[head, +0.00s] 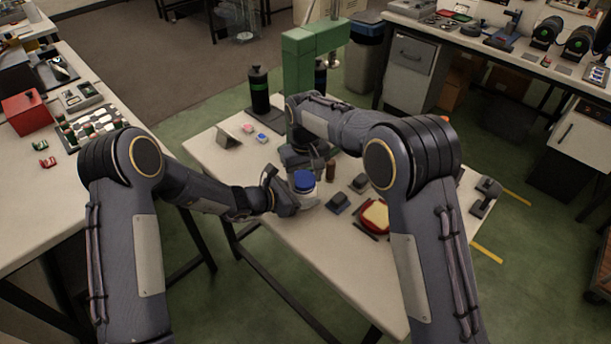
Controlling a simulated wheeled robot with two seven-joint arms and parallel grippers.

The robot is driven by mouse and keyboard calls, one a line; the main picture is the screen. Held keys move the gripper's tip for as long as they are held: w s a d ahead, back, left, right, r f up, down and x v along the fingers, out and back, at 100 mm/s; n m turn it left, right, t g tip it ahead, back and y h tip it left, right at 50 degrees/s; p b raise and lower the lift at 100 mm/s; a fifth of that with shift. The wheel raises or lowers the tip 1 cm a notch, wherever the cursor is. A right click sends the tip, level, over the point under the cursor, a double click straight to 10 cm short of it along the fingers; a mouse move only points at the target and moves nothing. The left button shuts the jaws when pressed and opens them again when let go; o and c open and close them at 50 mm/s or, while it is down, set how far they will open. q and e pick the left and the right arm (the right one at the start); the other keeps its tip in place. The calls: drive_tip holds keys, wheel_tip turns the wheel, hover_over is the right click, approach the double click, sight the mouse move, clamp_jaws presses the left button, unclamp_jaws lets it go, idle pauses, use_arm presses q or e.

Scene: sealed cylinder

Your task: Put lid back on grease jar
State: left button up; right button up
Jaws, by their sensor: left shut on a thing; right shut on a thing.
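The grease jar (304,195) is a small pale jar standing on the white table. Its blue lid (304,179) is at the top of the jar; from this view I cannot tell whether it is seated or held just above the rim. My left gripper (293,199) comes in from the left at the jar's side and is shut on the jar. My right gripper (302,166) reaches in from behind the lid and is shut on it. The fingertips of both grippers are small and partly hidden.
A small brown cylinder (331,170) stands close right of the jar. Dark blocks (338,203) and a red and yellow item (375,216) lie further right. A green column (299,85) and a black bottle (259,90) stand behind. The table's left front is clear.

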use_arm(q)
drive_tip(key=shift+d+r, duration=0.35)
use_arm(e)
drive_tip(key=shift+s+f, duration=0.15)
drive_tip(key=shift+f, duration=0.5)
drive_tip(key=o, duration=0.6)
use_arm(q)
drive_tip(key=shift+a+f, duration=0.15)
drive_tip(key=shift+a, duration=0.05)
use_arm(e)
wheel_tip(320, 180, up, 4)
drive_tip(key=shift+a+r, duration=0.15)
use_arm(q)
drive_tip(key=shift+f, duration=0.1)
use_arm(e)
drive_tip(key=shift+r, duration=0.1)
drive_tip(key=shift+c, duration=0.4)
use_arm(q)
drive_tip(key=shift+a, duration=0.1)
use_arm(e)
drive_tip(key=c, duration=1)
